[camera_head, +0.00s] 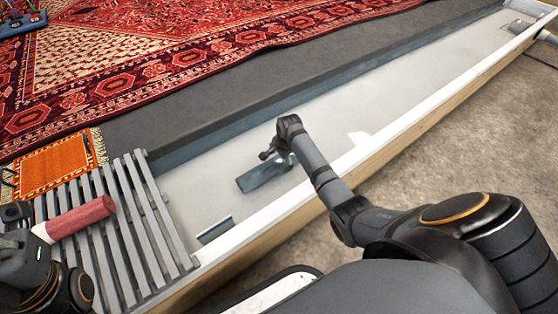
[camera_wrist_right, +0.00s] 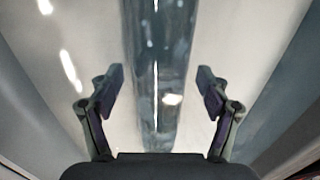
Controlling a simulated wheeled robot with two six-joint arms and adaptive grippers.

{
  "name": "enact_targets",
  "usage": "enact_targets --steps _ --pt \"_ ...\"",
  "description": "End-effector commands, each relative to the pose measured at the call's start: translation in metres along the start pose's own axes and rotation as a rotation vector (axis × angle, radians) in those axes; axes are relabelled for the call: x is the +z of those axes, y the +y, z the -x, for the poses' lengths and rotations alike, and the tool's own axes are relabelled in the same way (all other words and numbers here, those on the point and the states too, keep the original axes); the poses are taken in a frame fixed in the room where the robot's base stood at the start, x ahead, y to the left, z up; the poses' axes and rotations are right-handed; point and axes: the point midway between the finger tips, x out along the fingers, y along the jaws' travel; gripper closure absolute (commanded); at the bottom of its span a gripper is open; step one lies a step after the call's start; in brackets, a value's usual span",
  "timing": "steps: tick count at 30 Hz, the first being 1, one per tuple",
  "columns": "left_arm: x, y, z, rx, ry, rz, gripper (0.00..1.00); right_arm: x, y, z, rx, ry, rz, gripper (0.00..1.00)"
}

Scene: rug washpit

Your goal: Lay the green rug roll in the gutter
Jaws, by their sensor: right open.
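The gutter (camera_head: 330,113) is a long pale trough with a wet-looking floor, running from the slatted grate to the far upper right. A dull grey-green roll (camera_head: 262,174), which I take for the green rug roll, appears to lie on the gutter floor. My right gripper (camera_head: 270,154) is over the gutter, by the roll. In the right wrist view the roll (camera_wrist_right: 158,60) runs lengthwise between the two spread fingers, with a gap on each side. My left gripper (camera_head: 14,212) is at the lower left edge, partly cut off; its jaws are unclear.
A red roll (camera_head: 80,217) with a pale end lies on the grey slatted grate (camera_head: 150,232), beside my left gripper. A small orange rug (camera_head: 55,168) and a large red patterned rug (camera_head: 130,75) lie beyond. Bare floor (camera_head: 470,140) lies right of the gutter.

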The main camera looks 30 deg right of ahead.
Motion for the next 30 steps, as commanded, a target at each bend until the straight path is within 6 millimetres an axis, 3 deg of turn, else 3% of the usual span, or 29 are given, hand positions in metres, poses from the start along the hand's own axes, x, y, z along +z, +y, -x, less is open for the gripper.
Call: enact_targets --steps 1,3,10,15,24,26,28,30 --pt "-0.002 -0.003 -0.018 -0.003 0.002 0.003 1.0 -0.001 -0.003 0.021 -0.002 0.002 0.001 0.23" --pt "-0.004 -0.005 -0.031 -0.007 0.007 0.007 1.0 -0.001 -0.003 0.04 -0.002 0.002 0.0 0.23" --pt "-0.011 -0.011 -0.061 -0.011 0.024 0.03 1.0 0.0 -0.002 0.09 -0.001 0.001 0.0 0.23" --pt "-0.012 -0.012 -0.068 -0.009 0.021 0.038 1.0 0.0 -0.001 0.105 0.0 0.0 0.0 0.23" --pt "-0.01 -0.011 -0.066 -0.005 0.014 0.042 1.0 0.0 -0.001 0.106 -0.007 0.001 0.004 0.23" --pt "-0.01 -0.011 -0.066 -0.005 0.014 0.042 1.0 0.001 -0.009 0.107 -0.053 0.011 0.031 0.23" --pt "-0.01 -0.011 -0.066 -0.005 0.013 0.041 1.0 0.003 -0.028 0.114 -0.182 0.045 0.11 0.23" --pt "-0.01 -0.011 -0.065 -0.005 0.012 0.041 1.0 0.008 -0.06 0.135 -0.396 0.119 0.239 0.23"
